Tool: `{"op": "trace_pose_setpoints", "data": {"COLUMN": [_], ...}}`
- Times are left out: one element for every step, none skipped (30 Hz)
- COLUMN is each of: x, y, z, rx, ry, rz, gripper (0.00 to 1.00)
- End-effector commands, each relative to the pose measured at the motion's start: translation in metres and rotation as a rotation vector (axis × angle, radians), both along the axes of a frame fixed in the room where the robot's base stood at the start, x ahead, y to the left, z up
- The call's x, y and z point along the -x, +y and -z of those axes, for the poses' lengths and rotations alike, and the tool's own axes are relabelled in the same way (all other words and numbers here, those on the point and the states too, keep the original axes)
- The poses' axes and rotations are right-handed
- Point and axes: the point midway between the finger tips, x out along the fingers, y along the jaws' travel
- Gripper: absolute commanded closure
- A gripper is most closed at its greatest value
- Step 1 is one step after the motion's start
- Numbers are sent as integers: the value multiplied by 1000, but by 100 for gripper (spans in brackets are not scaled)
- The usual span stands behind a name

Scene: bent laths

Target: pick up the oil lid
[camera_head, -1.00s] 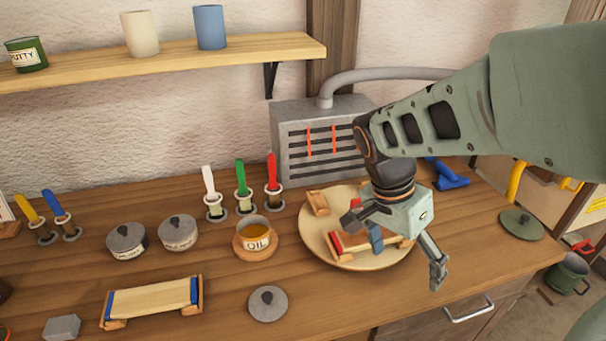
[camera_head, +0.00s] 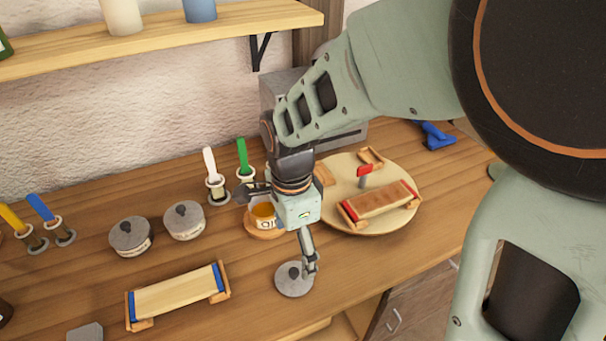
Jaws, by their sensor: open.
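The oil lid, a round grey disc with a dark knob (camera_head: 289,284), lies flat on the workbench near its front edge. The open oil pot (camera_head: 263,212), with amber oil inside, stands behind it on a wooden coaster and is partly hidden by my gripper. My gripper (camera_head: 283,228) is open and empty, over the area of the pot and lid. One finger points down and overlaps the right side of the lid in the picture; the other reaches left near the pot. I cannot tell whether a finger touches the lid.
Two lidded grey pots (camera_head: 131,238) stand to the left. A bent lath in a blue-ended clamp (camera_head: 175,292) lies front left. A round wooden board (camera_head: 352,222) with a red-ended clamp is right. Brushes in holders (camera_head: 216,188) stand behind. The bench front edge is close to the lid.

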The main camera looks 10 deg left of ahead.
Motion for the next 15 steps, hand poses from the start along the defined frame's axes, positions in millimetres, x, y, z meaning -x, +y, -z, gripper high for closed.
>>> {"op": "trace_pose_setpoints", "data": {"x": [1,1,1,1,2,2,2,2,2,1,1,1,1,1,1], "y": [1,2,2,2,2,2,2,2,2,2,2,2,2,2,2], "z": [2,4,8,13,18,25,30,35,41,45,48,52,54,55,57], "rx": [-2,-3,-4,-3,-3,-3,-3,-2,-2,-3,-2,-4,-4,-5,-5], "ry": [2,3,3,4,5,5,5,5,5,4,4,3,3,2,2], "rz": [4,6,7,7,7,7,7,7,7,6,6,6,6,6,6], "gripper": [15,15,15,15,15,15,15,15,15,15,15,15,15,15,15]}}
